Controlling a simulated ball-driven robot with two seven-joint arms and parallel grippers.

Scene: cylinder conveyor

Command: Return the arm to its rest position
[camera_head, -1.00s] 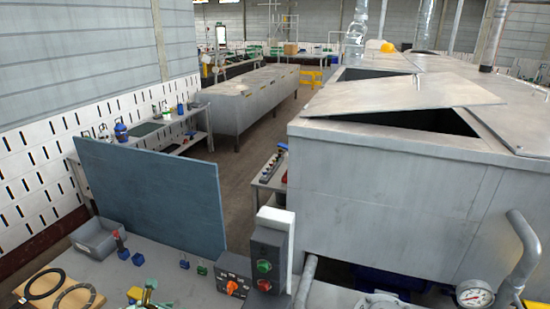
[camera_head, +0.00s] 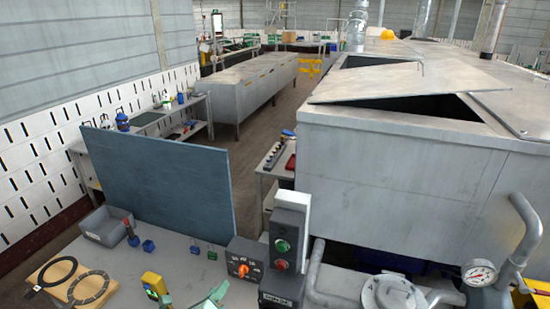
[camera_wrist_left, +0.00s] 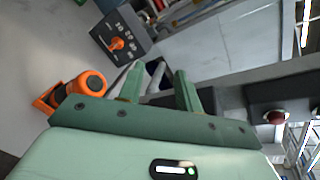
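My left gripper (camera_head: 212,296), pale green, shows at the bottom edge of the head view, partly cut off. It is over the front of the workbench (camera_head: 190,262), left of the control boxes. In the left wrist view its two green fingers (camera_wrist_left: 158,78) stand apart with nothing held between them. Part of a grey box with an orange knob (camera_wrist_left: 117,43) lies beyond the fingers; the same box shows in the head view (camera_head: 245,265). My right gripper is not in view.
A blue-grey panel (camera_head: 160,180) stands behind the bench. A grey bin (camera_head: 105,225), a wooden board with rings (camera_head: 78,285) and a yellow device (camera_head: 154,286) are on the left. An upright button box (camera_head: 287,240) stands right of the gripper. A large metal tank (camera_head: 400,170) fills the right.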

